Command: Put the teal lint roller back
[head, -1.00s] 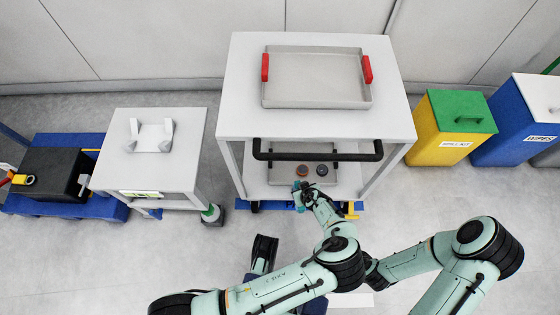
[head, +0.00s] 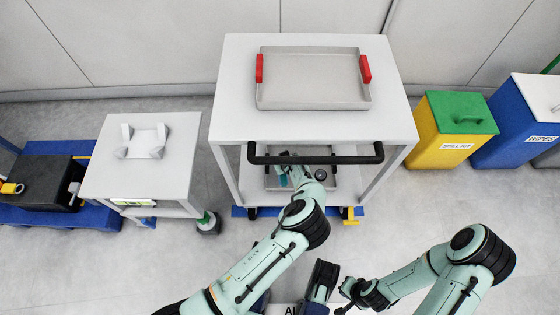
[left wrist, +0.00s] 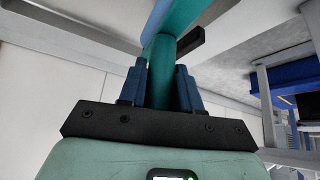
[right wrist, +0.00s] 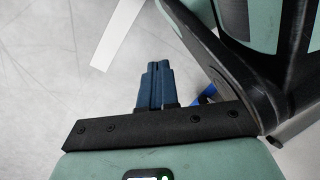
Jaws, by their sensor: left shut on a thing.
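My left gripper (left wrist: 161,85) is shut on the teal lint roller (left wrist: 161,60), whose handle rises between the blue fingers in the left wrist view. In the head view the roller (head: 283,179) shows as a small teal patch at the lower shelf of the white cart (head: 240,125), partly hidden by my left arm. My right gripper (right wrist: 157,78) is shut and empty over bare floor, away from the cart. A grey tray (head: 345,183) lies on the lower shelf, with a dark round item (head: 320,174) in it.
The cart's black handle bar (head: 318,158) crosses above the lower shelf. A tray with red handles (head: 312,97) sits on top. A small white table (head: 105,180) with a white cradle (head: 143,142) stands left. Yellow (head: 450,135) and blue (head: 512,125) bins stand right.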

